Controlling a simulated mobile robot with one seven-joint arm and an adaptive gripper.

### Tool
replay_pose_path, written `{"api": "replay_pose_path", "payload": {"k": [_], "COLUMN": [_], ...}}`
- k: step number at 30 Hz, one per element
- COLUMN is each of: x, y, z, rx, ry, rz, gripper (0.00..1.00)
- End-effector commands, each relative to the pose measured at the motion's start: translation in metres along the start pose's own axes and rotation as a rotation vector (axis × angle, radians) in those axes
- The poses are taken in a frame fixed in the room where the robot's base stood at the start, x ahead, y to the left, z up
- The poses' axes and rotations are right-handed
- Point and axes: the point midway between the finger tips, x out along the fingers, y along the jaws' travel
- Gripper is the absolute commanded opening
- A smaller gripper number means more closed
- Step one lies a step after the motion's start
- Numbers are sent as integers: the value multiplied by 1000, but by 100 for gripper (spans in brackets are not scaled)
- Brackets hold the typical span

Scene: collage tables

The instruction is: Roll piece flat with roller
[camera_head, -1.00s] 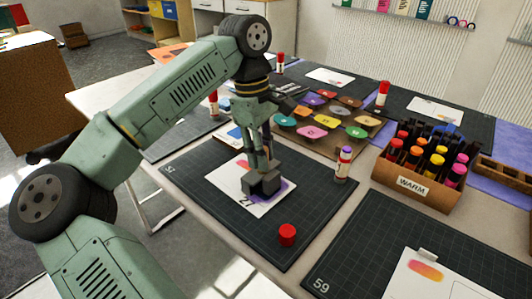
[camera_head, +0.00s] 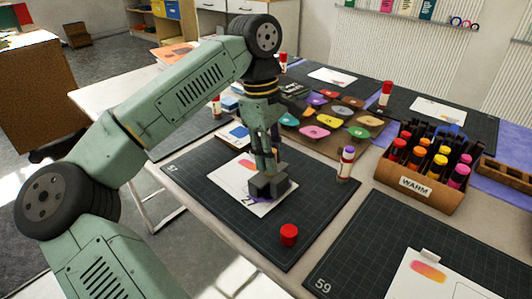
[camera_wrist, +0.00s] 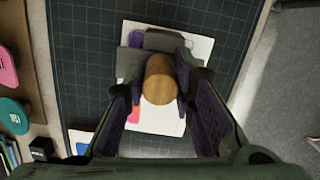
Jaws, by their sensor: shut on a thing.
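My gripper (camera_head: 262,158) is shut on the wooden handle (camera_wrist: 160,80) of the roller, above the mat. The roller's dark grey block-like head (camera_head: 268,185) is low over the white sheet (camera_head: 228,184), at its right side. I cannot tell whether it presses on the sheet. The purple piece shows in the wrist view (camera_wrist: 135,38) at the edge of the roller head, which partly hides it. The sheet also bears an orange-pink printed patch (camera_wrist: 133,114) and the number 27.
The sheet lies on a dark gridded mat (camera_head: 310,205). A red cap (camera_head: 289,234) stands on the mat near its front edge, and a glue stick (camera_head: 345,164) stands at its right. A marker box labelled WARM (camera_head: 417,185) and a tray of coloured discs (camera_head: 335,146) stand beyond.

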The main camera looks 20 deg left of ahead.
Motion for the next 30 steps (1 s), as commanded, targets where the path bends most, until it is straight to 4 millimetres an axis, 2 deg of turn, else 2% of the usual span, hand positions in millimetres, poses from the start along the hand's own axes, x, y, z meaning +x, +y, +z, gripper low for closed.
{"api": "replay_pose_path", "payload": {"k": [13,30], "x": [-7,-64], "y": [0,-1], "z": [3,11], "rx": [0,0], "ry": [0,0], "rz": [2,2], "gripper": [0,0]}}
